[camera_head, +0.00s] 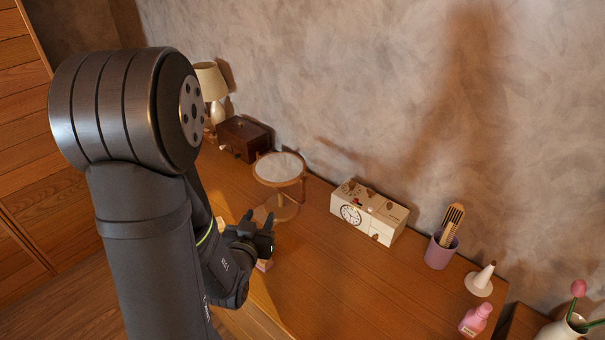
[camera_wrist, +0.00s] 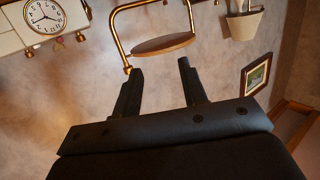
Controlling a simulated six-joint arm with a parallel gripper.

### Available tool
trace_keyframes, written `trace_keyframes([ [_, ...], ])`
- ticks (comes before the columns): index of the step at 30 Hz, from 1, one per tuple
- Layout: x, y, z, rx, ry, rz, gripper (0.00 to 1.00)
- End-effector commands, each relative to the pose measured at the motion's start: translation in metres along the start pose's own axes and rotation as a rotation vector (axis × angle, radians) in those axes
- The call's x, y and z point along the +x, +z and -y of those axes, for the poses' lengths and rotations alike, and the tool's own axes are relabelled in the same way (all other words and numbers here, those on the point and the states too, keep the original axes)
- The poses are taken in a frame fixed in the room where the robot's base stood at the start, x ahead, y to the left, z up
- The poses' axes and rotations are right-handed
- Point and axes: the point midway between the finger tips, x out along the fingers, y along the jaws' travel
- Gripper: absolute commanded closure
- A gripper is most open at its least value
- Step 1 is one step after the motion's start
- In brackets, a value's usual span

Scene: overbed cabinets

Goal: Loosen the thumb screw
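A round mirror on a brass stand (camera_head: 280,167) stands on the wooden table in the head view. In the wrist view its disc (camera_wrist: 163,44) is seen nearly edge-on inside a brass frame (camera_wrist: 119,28). A small brass end piece (camera_wrist: 127,70), possibly the thumb screw, sits at the frame's lower end, close to my left fingertip. I cannot tell whether they touch. My gripper (camera_head: 258,219) is in front of the stand in the head view. In the wrist view my gripper (camera_wrist: 160,68) is open, with nothing between its fingers.
A box with a clock face (camera_head: 368,213) stands right of the mirror. Behind the mirror are a dark wooden box (camera_head: 244,138) and a lamp (camera_head: 211,82). A purple cup (camera_head: 440,250), a white cone (camera_head: 481,280) and a pink bottle (camera_head: 475,320) stand farther right. The table's front middle is clear.

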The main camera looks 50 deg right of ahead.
Motion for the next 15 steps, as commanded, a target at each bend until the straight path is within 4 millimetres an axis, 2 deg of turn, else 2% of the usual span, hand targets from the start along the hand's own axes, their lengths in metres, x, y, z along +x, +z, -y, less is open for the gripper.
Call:
trace_keyframes([
  [1,-0.008,-0.009,-0.021,0.007,0.048,-0.046,0.61],
  [3,-0.017,-0.019,-0.040,0.013,0.095,-0.099,0.61],
  [6,-0.026,-0.028,-0.056,0.015,0.136,-0.148,0.61],
  [11,-0.022,-0.033,-0.063,0.015,0.152,-0.171,0.61],
  [15,-0.002,-0.037,-0.065,0.016,0.151,-0.172,0.61],
])
